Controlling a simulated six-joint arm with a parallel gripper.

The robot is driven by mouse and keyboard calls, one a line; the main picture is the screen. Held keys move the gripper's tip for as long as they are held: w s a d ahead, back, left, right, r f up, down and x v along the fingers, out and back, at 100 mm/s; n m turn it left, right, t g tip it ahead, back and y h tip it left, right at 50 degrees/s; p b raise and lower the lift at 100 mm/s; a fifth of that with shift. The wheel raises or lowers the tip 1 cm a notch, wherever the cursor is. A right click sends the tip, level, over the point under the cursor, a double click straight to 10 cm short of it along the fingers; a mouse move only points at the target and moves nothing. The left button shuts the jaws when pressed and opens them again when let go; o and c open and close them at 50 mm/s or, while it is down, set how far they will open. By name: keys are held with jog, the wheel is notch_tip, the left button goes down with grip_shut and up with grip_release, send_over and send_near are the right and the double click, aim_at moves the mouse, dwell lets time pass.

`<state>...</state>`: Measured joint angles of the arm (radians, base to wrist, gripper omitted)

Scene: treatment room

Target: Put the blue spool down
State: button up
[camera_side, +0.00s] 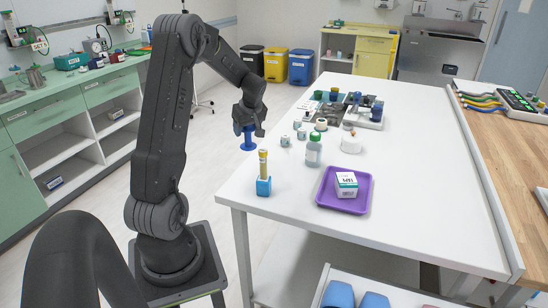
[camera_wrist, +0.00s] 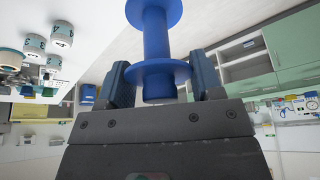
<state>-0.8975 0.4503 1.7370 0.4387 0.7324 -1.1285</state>
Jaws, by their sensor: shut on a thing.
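The blue spool (camera_side: 248,138) hangs upright below my gripper (camera_side: 248,122) in the side view, held in the air. In that picture it appears just left of the white table's (camera_side: 300,235) left edge, against the floor. In the wrist view the spool (camera_wrist: 155,40) has two wide flanges and a narrower core. Its near end sits between the two fingers of my gripper (camera_wrist: 163,88), which are shut on it. Its far end is cut off by the top of the picture.
On the table, a yellow tube stands in a blue block (camera_side: 264,187) near the left edge. A purple tray (camera_side: 328,198) holds a white box (camera_side: 346,184). A green-capped bottle (camera_side: 313,153) and several small jars stand behind. The table's right side is clear.

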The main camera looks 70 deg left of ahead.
jog(key=shift+w+d+f, duration=0.4)
jog(key=shift+w+f, duration=1)
jog(key=shift+f, duration=0.15)
jog(key=shift+w+d+f, duration=0.45)
jog(key=shift+w+f, duration=1)
jog(key=shift+f, duration=0.1)
jog(key=shift+w+d+f, duration=0.4)
jog(key=shift+w+f, duration=1)
jog(key=shift+f, duration=0.15)
jog(key=shift+f, duration=0.15)
jog(key=o, duration=0.9)
